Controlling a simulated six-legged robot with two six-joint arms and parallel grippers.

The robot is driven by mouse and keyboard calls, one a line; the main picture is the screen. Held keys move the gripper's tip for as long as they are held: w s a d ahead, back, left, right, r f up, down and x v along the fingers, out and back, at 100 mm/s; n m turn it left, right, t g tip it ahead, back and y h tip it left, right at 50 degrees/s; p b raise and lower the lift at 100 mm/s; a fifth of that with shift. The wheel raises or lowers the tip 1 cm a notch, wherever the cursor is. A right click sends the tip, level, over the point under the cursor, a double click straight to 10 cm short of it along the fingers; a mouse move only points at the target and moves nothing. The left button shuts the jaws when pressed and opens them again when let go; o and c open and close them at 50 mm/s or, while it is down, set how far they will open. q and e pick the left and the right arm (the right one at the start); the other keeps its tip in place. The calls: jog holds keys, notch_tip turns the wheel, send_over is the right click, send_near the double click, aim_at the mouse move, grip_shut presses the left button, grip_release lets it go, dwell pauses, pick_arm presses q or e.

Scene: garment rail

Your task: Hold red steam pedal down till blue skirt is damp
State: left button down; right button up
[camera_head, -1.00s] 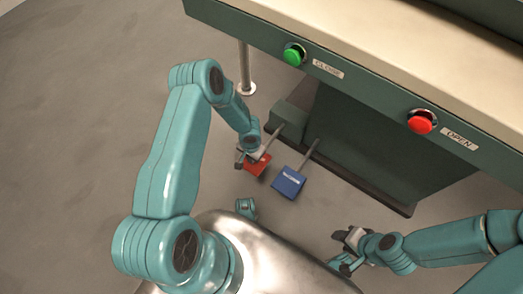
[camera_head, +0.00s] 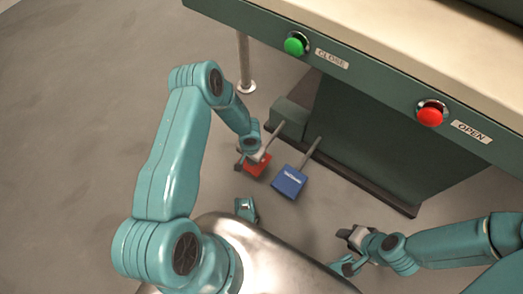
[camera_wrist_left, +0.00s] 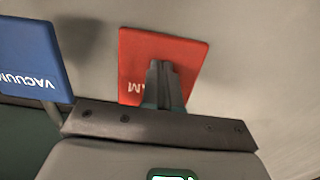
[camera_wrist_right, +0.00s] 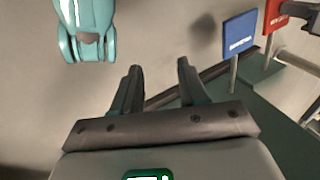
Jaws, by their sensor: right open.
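The red pedal (camera_head: 259,168) is a small plate on a rod at the foot of the green press. In the left wrist view it (camera_wrist_left: 190,62) shows part of its lettering, ending in "AM". My left gripper (camera_head: 243,162) is at the pedal, its fingers together and over the plate in the left wrist view (camera_wrist_left: 160,70). I cannot tell how far down the pedal is. The red pedal also shows in the right wrist view (camera_wrist_right: 271,22). My right gripper (camera_head: 347,243) is open and empty, low over the floor. No blue skirt is in view.
The blue pedal (camera_head: 289,182), marked VACUUM, stands right beside the red one. Above are a green CLOSE button (camera_head: 295,45) and a red OPEN button (camera_head: 430,115) on the press front (camera_head: 370,90). A metal post (camera_head: 244,62) stands at the left. The floor on the left is clear.

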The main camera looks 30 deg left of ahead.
pick_arm(q)
jog(key=shift+f+b, duration=1.6)
jog(key=shift+f, duration=0.25)
jog(key=shift+r, duration=0.15)
pick_arm(e)
jog(key=shift+t, duration=0.5)
jog(key=f, duration=0.1)
jog(key=w+f, duration=0.2)
jog(key=shift+w+d+f, duration=0.15)
jog(key=shift+w+d, duration=0.05)
jog(key=shift+d, duration=0.05)
pick_arm(q)
jog(key=shift+r+p, duration=0.25)
jog(key=shift+p, duration=0.05)
notch_tip(320, 180, up, 9)
jog(key=p, duration=0.5)
pick_arm(e)
notch_tip(320, 180, up, 5)
jog(key=shift+r, duration=0.1)
